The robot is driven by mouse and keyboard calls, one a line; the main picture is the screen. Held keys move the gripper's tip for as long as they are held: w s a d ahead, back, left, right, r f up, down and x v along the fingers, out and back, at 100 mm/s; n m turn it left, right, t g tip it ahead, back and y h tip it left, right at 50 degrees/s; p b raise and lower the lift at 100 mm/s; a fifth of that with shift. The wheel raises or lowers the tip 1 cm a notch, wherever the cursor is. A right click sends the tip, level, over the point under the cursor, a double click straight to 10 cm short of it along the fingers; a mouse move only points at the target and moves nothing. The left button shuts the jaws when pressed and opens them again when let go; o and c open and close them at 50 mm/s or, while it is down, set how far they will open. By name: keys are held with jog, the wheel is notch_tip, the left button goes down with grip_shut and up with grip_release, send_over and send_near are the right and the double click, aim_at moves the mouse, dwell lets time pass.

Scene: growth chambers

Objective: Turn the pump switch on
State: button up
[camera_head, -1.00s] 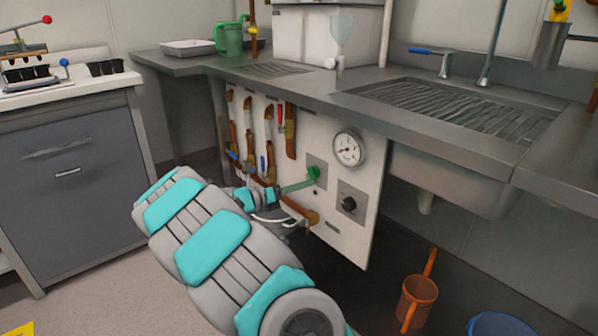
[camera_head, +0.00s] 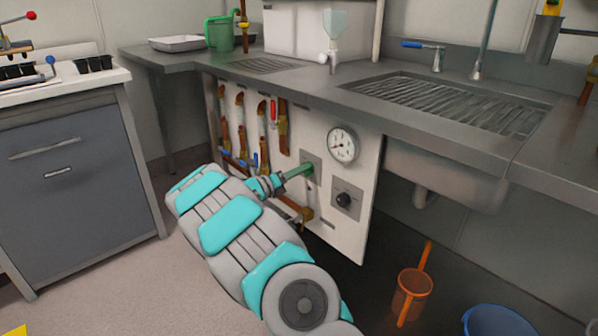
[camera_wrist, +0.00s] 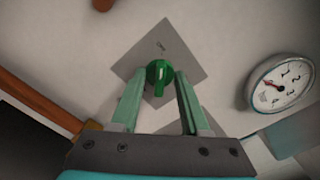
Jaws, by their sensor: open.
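A green rotary knob (camera_wrist: 159,73) with a pale pointer line sits on a grey square plate (camera_wrist: 185,52) on the white panel. The small lettering on the plate is unreadable. My gripper (camera_wrist: 162,80) is open, with one green finger on each side of the knob in the wrist view. I cannot tell whether the fingers touch it. In the head view my gripper (camera_head: 300,172) reaches the panel at the upper plate (camera_head: 311,158) and largely hides the knob. A black knob (camera_head: 344,199) sits on a second plate lower right.
A round gauge (camera_head: 342,145) is beside the plate, at right in the wrist view (camera_wrist: 280,83). Copper pipes (camera_head: 240,120) with valve handles run left of it. The counter (camera_head: 340,92) overhangs the panel.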

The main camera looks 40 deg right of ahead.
jog(key=shift+c, duration=0.3)
grip_shut()
dwell(0.4)
